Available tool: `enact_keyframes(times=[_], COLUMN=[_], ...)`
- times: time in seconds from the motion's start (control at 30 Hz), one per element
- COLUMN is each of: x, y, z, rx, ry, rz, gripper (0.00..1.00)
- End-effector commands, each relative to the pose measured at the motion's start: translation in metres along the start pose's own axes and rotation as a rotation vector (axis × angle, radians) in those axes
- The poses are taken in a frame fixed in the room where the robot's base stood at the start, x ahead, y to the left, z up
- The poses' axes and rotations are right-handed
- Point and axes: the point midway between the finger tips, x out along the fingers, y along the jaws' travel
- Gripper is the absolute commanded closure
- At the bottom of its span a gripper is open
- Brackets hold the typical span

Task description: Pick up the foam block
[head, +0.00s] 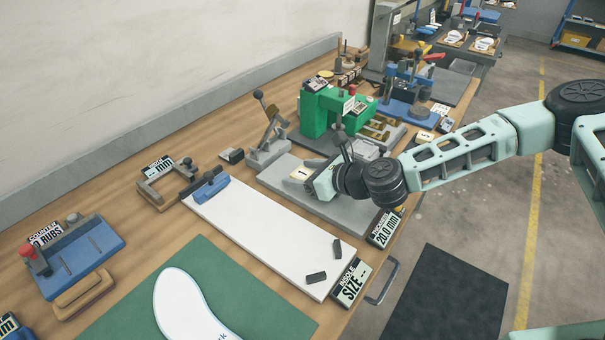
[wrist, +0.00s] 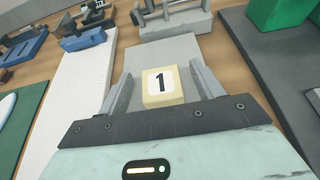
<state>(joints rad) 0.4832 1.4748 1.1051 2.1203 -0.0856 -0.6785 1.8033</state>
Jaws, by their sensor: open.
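The foam block, a small cream-yellow block with a white label marked "1" (wrist: 161,86), lies on a grey plate (wrist: 172,50). In the head view the block (head: 300,173) shows just left of my gripper (head: 309,181), partly hidden. My gripper (wrist: 160,76) is open. In the wrist view its two grey fingers stand on either side of the block, with a small gap at each side. The block's near edge is hidden behind the dark gripper bar. I cannot tell how far the fingertips are above the plate.
A grey toggle clamp (head: 266,135) stands behind the plate. A green press (head: 325,108) is at the back right. A long white board (head: 255,225) with two dark pieces lies to the left. A "20.0 mm" display (head: 383,230) sits at the front edge.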

Motion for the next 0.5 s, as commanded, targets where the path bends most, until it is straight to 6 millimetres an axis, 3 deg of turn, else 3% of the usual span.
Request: enact_keyframes(times=[0.2,0.37,0.5], x=[0.0009,0.0008,0.0007], y=[-0.0005,-0.0004,-0.0004], z=[-0.0002,-0.0001,0.0], rx=[0.0,0.0,0.0], ry=[0.0,0.0,0.0], rz=[-0.001,-0.001,-0.001], gripper=[0.34,0.78,0.84])
